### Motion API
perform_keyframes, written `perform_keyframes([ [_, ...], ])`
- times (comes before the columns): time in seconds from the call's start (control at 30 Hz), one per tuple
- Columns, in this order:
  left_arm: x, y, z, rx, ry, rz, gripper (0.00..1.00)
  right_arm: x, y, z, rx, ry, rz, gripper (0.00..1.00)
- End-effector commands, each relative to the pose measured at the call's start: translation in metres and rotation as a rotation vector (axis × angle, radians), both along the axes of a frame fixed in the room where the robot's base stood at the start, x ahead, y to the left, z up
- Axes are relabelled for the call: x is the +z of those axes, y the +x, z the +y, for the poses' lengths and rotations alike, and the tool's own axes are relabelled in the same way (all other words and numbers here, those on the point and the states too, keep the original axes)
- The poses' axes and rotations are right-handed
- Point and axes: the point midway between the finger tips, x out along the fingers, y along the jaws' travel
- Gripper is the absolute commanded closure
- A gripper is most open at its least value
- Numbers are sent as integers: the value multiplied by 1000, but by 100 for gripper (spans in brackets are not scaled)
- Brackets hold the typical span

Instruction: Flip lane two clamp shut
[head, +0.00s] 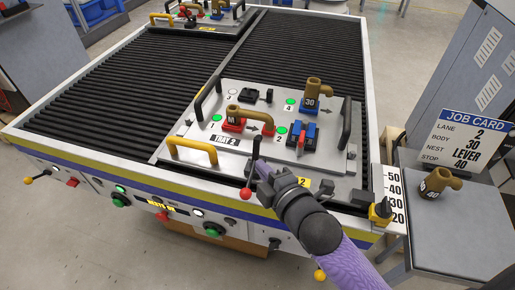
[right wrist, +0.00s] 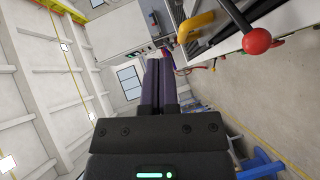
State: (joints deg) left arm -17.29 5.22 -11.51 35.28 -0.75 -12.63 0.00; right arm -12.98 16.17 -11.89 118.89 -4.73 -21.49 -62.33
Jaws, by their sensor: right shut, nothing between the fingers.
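A metal tray plate (head: 240,163) marked TRAY 2 sits on the conveyor's right half. Beside its number 2 and green light is a blue, black and red unit (head: 302,137), which I take for the lane two clamp; its position is too small to tell. Left of it, near number 1, a brown body (head: 234,115) stands at a red unit. My right gripper (head: 260,165) is shut and empty at the tray's front edge, left of and nearer than the blue unit. In the right wrist view its closed fingers (right wrist: 158,85) show. My left gripper is not in view.
A lever with a red ball (head: 245,193) stands close to my right gripper; the ball also shows in the right wrist view (right wrist: 257,41). A yellow handle (head: 192,149) and black handle (head: 345,122) rise from the tray. A job card (head: 463,140) reads lane 2, body 30, lever, 40.

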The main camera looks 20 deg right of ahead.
Motion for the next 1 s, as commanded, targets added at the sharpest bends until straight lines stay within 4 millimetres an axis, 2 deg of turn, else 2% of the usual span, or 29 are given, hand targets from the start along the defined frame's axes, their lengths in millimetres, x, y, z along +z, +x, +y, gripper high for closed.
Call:
perform_keyframes([
  [0.2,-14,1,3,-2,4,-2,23,-11,46,10,0,1,-1,100],
  [0.4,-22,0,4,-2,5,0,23,-19,69,-8,0,-2,2,100],
  [0.57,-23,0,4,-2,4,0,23,-20,75,-12,-1,0,2,100],
  [1.0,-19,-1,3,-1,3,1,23,-17,76,-13,0,8,12,100],
])
